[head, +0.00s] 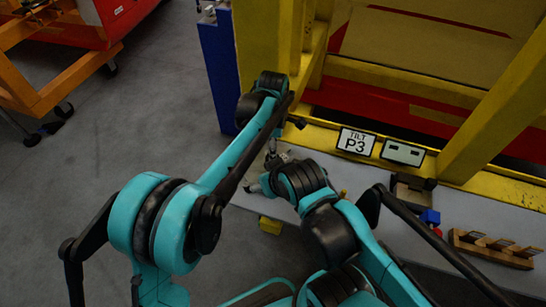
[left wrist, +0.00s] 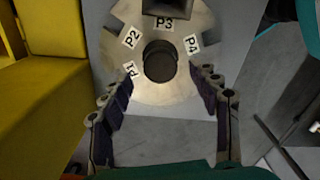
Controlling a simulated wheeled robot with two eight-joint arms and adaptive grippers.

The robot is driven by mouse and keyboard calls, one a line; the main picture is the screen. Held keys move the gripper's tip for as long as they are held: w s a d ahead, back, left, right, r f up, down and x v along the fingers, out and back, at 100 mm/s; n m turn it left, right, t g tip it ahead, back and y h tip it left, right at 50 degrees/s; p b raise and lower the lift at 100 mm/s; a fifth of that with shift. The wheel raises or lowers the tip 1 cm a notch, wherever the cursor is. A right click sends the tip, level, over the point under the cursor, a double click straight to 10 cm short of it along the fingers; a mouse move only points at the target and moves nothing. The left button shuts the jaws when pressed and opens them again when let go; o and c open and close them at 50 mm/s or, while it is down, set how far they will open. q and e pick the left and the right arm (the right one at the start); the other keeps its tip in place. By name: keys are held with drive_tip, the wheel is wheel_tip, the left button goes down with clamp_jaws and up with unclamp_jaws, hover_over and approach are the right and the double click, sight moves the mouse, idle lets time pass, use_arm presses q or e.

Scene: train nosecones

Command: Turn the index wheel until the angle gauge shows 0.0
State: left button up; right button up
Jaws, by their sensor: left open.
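In the left wrist view the index wheel (left wrist: 115,50) is a pale notched disc with labels P1, P2, P3 and P4. P3 is at the top, below a dark block. A round dark knob (left wrist: 160,60) stands at its centre. My left gripper (left wrist: 164,80) is open, its fingers on either side of the knob's lower side, with no contact visible. My right gripper's jaws cannot be made out in the head view.
A yellow frame (head: 480,130) stands behind a grey bench (head: 385,215). On the bench are a wooden rack (head: 490,248), a blue block (head: 430,217) and a dark device (head: 410,192). A blue post (head: 218,70) stands at the left. My arms cross close together over the bench.

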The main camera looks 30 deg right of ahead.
use_arm(q)
wheel_tip(320, 180, up, 6)
drive_tip(key=shift+r, duration=0.15)
idle(0.4)
drive_tip(key=a+r+m+t+h+b, duration=0.1)
drive_tip(key=a+r+m+t, duration=0.15)
drive_tip(key=a, duration=1.05)
drive_tip(key=a+r+m+t+b, duration=0.1)
drive_tip(key=a+r+m, duration=0.15)
drive_tip(key=a, duration=0.95)
drive_tip(key=s+a+f+m+t+b, duration=0.1)
drive_tip(key=s+a+f+m+t, duration=0.1)
drive_tip(key=s+a, duration=0.4)
drive_tip(key=s+a+f+m+t+y+b, duration=0.1)
drive_tip(key=s+a+f+m, duration=0.4)
drive_tip(key=a, duration=0.8)
wheel_tip(320, 180, down, 2)
drive_tip(key=shift+s+t, duration=0.35)
drive_tip(key=shift+s, duration=0.4)
drive_tip(key=shift+d, duration=0.1)
